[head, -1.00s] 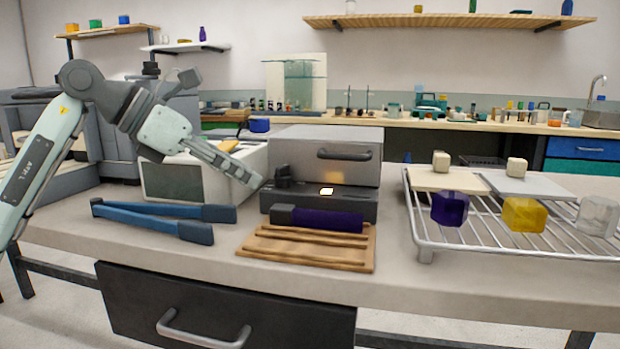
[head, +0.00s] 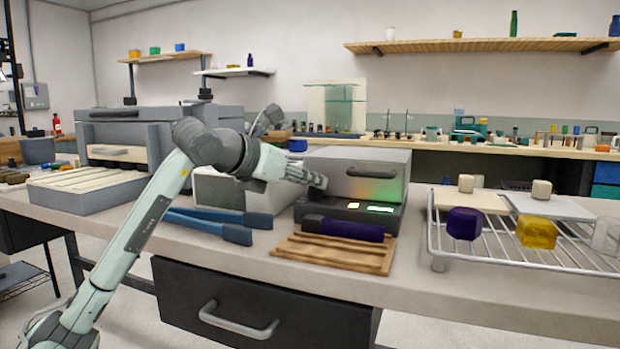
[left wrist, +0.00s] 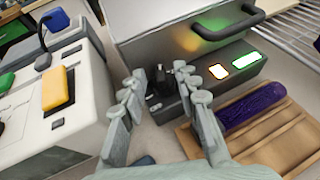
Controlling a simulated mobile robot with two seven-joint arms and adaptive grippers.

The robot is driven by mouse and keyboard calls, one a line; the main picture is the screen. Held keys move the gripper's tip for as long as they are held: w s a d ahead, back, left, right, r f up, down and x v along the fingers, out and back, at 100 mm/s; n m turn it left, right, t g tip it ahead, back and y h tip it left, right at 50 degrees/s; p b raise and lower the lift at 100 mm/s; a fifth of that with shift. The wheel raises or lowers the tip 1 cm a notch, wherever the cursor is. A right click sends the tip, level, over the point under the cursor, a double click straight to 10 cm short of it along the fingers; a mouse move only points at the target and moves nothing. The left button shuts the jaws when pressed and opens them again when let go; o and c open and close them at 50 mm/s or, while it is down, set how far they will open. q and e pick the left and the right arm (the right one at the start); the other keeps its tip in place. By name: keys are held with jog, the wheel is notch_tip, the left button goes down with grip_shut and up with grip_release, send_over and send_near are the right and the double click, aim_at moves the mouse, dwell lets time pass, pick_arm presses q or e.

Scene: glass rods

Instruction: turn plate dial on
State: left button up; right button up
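The plate unit (head: 362,158) is a grey metal box with a front handle on a darker base. Its black dial (left wrist: 160,82) shows at the base's left front in the left wrist view; in the head view my gripper hides it. Two lights glow on the base: a small orange-rimmed one (left wrist: 219,71) and a larger green-rimmed one (left wrist: 247,60). My left gripper (head: 318,182) is at the base's left end. In the left wrist view its fingers (left wrist: 160,72) are apart, with the dial between them and gaps visible beside it. My right gripper is out of view.
A purple rod (head: 345,229) lies on a ridged wooden board (head: 330,257) in front of the unit. Blue-handled tongs (head: 215,226) lie to the left, before a white box (head: 218,187). A wire rack (head: 440,250) with coloured blocks stands at right.

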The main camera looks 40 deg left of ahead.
pick_arm(q)
jog(key=shift+w+d+f, duration=0.1)
jog(key=shift+w+f, duration=0.1)
jog(key=shift+w, duration=0.25)
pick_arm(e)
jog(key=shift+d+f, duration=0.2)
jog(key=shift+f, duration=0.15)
pick_arm(q)
jog(key=shift+c, duration=0.5)
grip_shut()
jog(key=m+h+b, duration=0.1)
jog(key=m+h, duration=0.1)
jog(key=shift+a+f+g+h+b, duration=0.1)
jog(key=shift+a+g+h+b, duration=0.1)
jog(key=shift+g+h+b, duration=0.15)
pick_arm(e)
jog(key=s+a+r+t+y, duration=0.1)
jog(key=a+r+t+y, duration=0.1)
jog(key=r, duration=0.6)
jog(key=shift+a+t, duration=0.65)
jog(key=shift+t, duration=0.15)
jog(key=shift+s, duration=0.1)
